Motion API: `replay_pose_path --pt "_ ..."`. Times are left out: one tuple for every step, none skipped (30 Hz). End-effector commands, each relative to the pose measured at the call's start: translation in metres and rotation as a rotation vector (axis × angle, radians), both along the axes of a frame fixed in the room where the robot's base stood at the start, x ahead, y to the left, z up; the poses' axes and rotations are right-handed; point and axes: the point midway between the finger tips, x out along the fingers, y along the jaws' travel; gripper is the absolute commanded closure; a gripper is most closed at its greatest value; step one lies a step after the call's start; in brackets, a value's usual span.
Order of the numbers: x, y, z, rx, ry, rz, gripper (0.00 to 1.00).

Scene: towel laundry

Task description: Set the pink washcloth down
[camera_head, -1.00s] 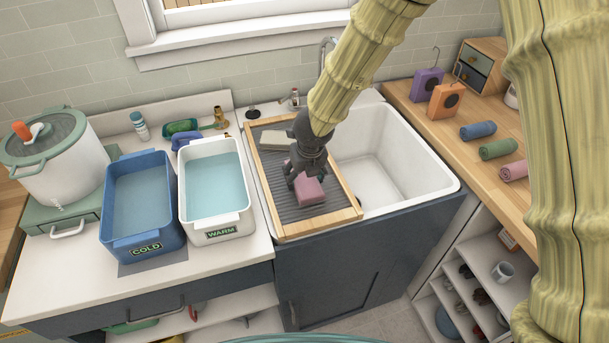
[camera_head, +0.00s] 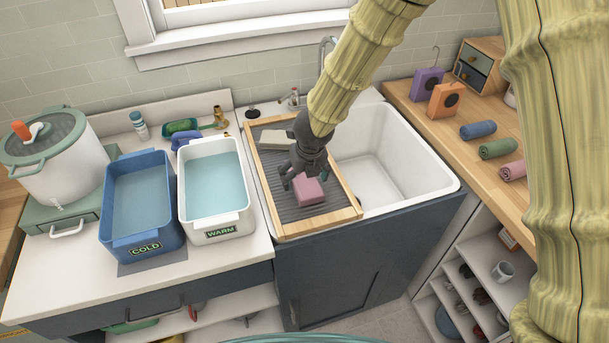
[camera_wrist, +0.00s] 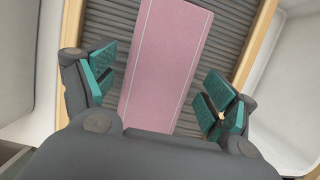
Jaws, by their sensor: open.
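The pink washcloth (camera_head: 308,191) is a folded block resting on the grey ribbed board (camera_head: 300,212) with a wooden frame, over the left part of the sink. In the wrist view the washcloth (camera_wrist: 168,65) lies flat between my open fingers, with a gap on each side. My gripper (camera_head: 304,178) is just above and behind the washcloth, its fingers spread. It also shows in the wrist view (camera_wrist: 155,95) with teal pads apart.
A pale folded cloth (camera_head: 277,140) lies at the board's far end. The warm tub (camera_head: 215,237) and cold tub (camera_head: 140,247) stand left. The sink basin (camera_head: 372,180) is empty. Rolled towels (camera_head: 498,148) lie on the right wooden counter.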

Motion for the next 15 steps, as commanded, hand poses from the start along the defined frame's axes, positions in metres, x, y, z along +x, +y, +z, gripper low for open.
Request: replay_pose_path --pt "0.0 0.0 0.003 0.0 0.0 0.0 0.15" --pt "0.0 0.0 0.004 0.0 -0.001 0.0 0.15" --pt "-0.001 -0.001 0.006 0.001 -0.001 -0.001 0.15" --pt "-0.001 -0.001 0.008 0.001 -0.001 -0.001 0.15" --pt "-0.002 -0.001 0.011 0.001 -0.001 -0.001 0.15" --pt "-0.003 -0.001 0.015 0.003 -0.001 -0.001 0.15" --pt "-0.004 -0.001 0.018 0.003 0.0 -0.001 0.15" --pt "-0.006 -0.002 0.021 0.002 0.0 -0.002 0.15" --pt "-0.007 -0.003 0.026 0.003 -0.001 -0.001 0.15" --pt "-0.008 -0.003 0.03 0.003 -0.001 -0.001 0.15" --pt "-0.009 -0.003 0.034 0.002 -0.001 0.001 0.15" --pt "-0.01 -0.003 0.039 0.003 -0.002 0.0 0.15" --pt "-0.011 -0.004 0.042 0.003 -0.001 -0.002 0.15" --pt "-0.012 -0.004 0.045 0.002 0.0 -0.003 0.15" --pt "-0.014 -0.005 0.05 0.003 -0.001 -0.002 0.15"
